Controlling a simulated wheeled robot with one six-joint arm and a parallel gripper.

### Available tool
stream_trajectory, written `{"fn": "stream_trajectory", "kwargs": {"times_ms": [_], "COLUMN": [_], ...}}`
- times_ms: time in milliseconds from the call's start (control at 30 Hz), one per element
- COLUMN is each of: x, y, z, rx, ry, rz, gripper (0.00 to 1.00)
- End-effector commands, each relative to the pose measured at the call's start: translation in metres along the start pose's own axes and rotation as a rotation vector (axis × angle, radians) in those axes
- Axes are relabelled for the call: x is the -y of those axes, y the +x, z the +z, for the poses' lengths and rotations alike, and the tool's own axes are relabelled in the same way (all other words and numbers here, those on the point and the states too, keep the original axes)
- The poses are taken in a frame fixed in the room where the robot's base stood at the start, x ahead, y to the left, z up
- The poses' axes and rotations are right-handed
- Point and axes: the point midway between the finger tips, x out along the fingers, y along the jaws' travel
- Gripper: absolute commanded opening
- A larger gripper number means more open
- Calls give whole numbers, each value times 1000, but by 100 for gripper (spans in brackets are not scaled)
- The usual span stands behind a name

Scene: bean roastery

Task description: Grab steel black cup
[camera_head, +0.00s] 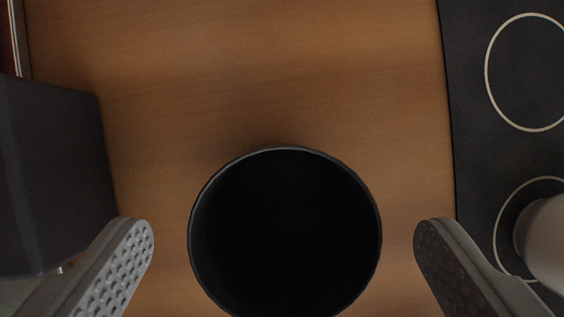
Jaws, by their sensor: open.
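A black cup (285,235) with a thin steel-grey rim stands on the wooden counter, seen from above at the lower middle of the view. Its inside is dark and its lower edge is cut off by the frame. My gripper (284,235) is open, with one finger to the left of the cup and one to the right. There is a gap between each finger and the cup, and neither touches it in the picture.
A dark box-like object (50,175) stands close by on the left, near the left finger. A black cooktop (470,110) with pale rings lies on the right, with a whitish round object (545,240) on it. The wooden counter (250,60) beyond the cup is clear.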

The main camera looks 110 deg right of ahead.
Motion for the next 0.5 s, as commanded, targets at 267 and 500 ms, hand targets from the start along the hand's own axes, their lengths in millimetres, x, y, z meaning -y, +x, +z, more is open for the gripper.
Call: {"fn": "stream_trajectory", "kwargs": {"times_ms": [267, 500], "x": [0, -1], "y": [14, 42], "z": [1, 5], "rx": [-1, 1], "ry": [0, 0], "rz": [0, 0], "gripper": [89, 89]}}
